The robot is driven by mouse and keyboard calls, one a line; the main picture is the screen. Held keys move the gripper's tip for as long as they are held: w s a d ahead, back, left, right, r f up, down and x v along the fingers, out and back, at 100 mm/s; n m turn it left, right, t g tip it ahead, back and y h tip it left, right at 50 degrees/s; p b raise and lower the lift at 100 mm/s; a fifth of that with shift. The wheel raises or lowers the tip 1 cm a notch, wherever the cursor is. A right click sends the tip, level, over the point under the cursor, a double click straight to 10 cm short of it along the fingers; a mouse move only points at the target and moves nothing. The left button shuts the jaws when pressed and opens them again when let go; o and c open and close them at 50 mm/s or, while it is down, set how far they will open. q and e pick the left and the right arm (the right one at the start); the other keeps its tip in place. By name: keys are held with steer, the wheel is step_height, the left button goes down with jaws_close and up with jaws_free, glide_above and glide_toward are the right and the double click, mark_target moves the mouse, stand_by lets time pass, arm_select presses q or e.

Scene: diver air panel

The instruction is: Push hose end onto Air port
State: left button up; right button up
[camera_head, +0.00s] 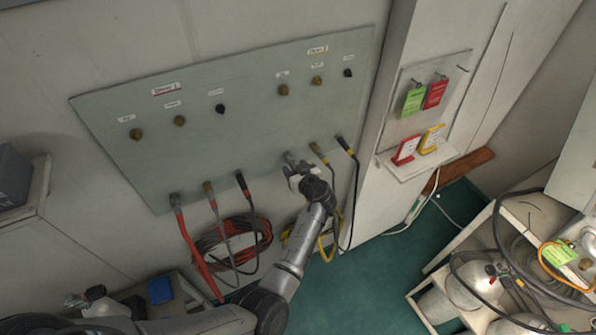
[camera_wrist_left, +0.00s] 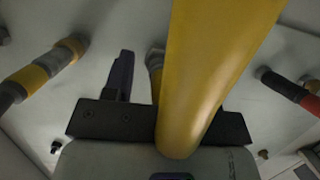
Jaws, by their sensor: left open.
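The grey panel (camera_head: 235,130) hangs on the wall with two groups of brass and black ports along its upper part, such as a brass port (camera_head: 283,90) in the right group. The port labels are too small to read. Hose ends sit along the lower edge: a red one (camera_head: 176,201) at left, and a black one (camera_head: 343,144) at right. My left gripper (camera_head: 291,160) is open at the lower edge, around or close to the yellow hose. In the left wrist view the yellow hose (camera_wrist_left: 215,70) covers one finger; the other dark finger (camera_wrist_left: 122,75) shows. My right gripper is not in view.
Coiled red and black hoses (camera_head: 232,238) hang below the panel. A small shelf (camera_head: 420,160) with red and yellow cards stands right of the panel. A cart (camera_head: 440,268) with cylinders is at lower right. The panel face above my gripper is clear.

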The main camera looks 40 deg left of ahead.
arm_select(q)
jaws_close()
stand_by(0.6)
steer(key=shift+s+d, duration=0.15)
steer(key=shift+d, duration=0.15)
steer(key=shift+s+d+b, duration=0.25)
steer(key=shift+d, duration=0.25)
steer(key=shift+s+d+b, duration=0.2)
steer(key=shift+d+b, duration=0.05)
steer(key=shift+d, duration=0.2)
stand_by(0.3)
steer(key=shift+d, duration=0.1)
stand_by(0.4)
